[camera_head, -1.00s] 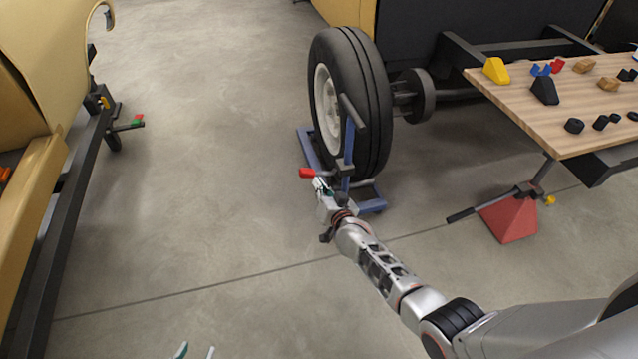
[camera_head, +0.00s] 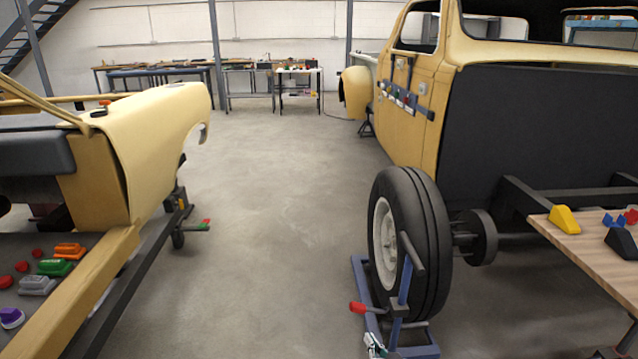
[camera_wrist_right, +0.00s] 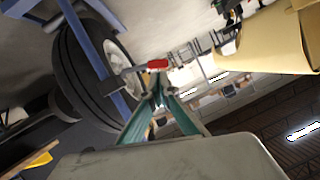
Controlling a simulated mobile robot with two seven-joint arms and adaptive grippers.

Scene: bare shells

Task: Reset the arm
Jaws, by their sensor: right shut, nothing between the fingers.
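My right gripper (camera_head: 374,341) shows at the bottom edge of the head view, just below the red-tipped handle (camera_head: 357,307) of a blue wheel stand (camera_head: 402,290). Most of the right arm is out of that view. In the right wrist view the teal fingers (camera_wrist_right: 159,92) meet at their tips with nothing between them. The red handle tip (camera_wrist_right: 157,64) appears just beyond the fingertips there; I cannot tell whether they touch. My left gripper is not in view.
A black tyre (camera_head: 432,240) stands in the blue stand, beside a yellow truck body (camera_head: 425,110). A wooden table (camera_head: 590,250) with small blocks is at right. A yellow car body (camera_head: 150,140) is at left. Open concrete floor lies between, with workbenches (camera_head: 150,70) behind.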

